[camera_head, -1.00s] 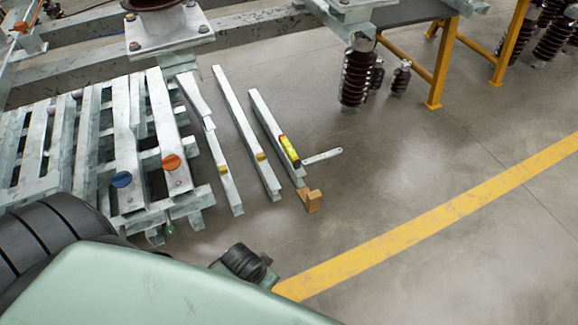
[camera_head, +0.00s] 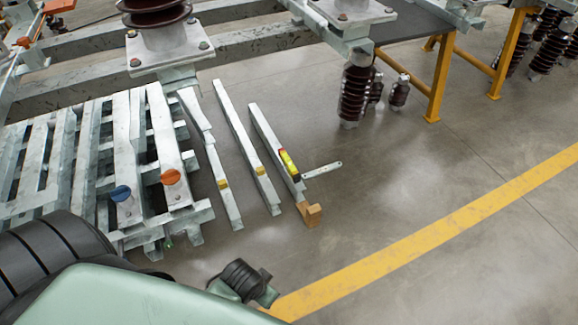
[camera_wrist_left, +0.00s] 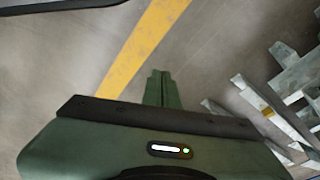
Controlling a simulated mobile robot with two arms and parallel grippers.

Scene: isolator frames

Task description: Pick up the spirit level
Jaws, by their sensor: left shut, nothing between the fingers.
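The spirit level (camera_head: 289,164) is a short yellow bar with a red end. It seems to lie along the near part of the rightmost of three grey metal beams (camera_head: 267,133) in the head view. My left gripper (camera_wrist_left: 158,76) shows in the left wrist view with its green fingers together, empty, over bare floor near the yellow floor line. The spirit level cannot be made out in that view. A black and green part of my arm (camera_head: 241,279) shows low in the head view, apart from the beams. My right gripper is not in view.
A wooden block (camera_head: 313,214) is at the beam's near end, and a flat metal strip (camera_head: 322,170) lies right of the level. Galvanised frames (camera_head: 130,205) fill the left. Brown insulators (camera_head: 354,95) and a yellow-legged stand (camera_head: 440,75) are behind. Floor on the right is clear.

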